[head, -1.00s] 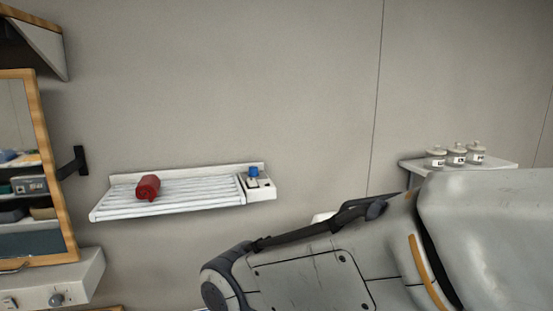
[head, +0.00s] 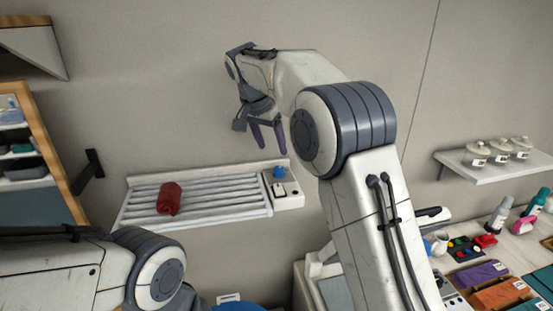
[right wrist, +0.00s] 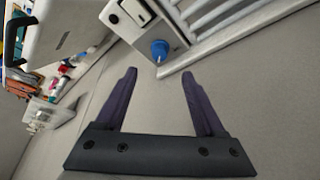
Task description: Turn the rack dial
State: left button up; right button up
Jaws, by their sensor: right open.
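The rack (head: 192,203) is a white slatted shelf on the wall. At its right end is a control box (head: 291,201) carrying a blue dial (head: 279,172) and a pale rocker switch. My right gripper (head: 266,134) is open and empty, fingers pointing down, above the dial and apart from it. In the right wrist view the dial (right wrist: 160,49) lies beyond and between the open fingertips (right wrist: 159,72). The box (right wrist: 133,20) shows there with its switch and a dark button. My left arm shows at lower left in the head view, but its gripper is not visible.
A rolled red towel (head: 170,198) lies on the rack's slats. A wall shelf (head: 490,170) with several lidded jars stands at right. Below it a counter (head: 520,252) holds bottles and coloured items. A wood-framed cabinet (head: 40,165) is at left. The wall around the gripper is clear.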

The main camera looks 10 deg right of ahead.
aim_at(279, 168)
jog(key=p+x, duration=0.3)
jog(key=x, duration=0.5)
jog(key=shift+f, duration=0.1)
jog(key=shift+d+f, duration=0.15)
jog(key=shift+f, duration=0.25)
grip_shut()
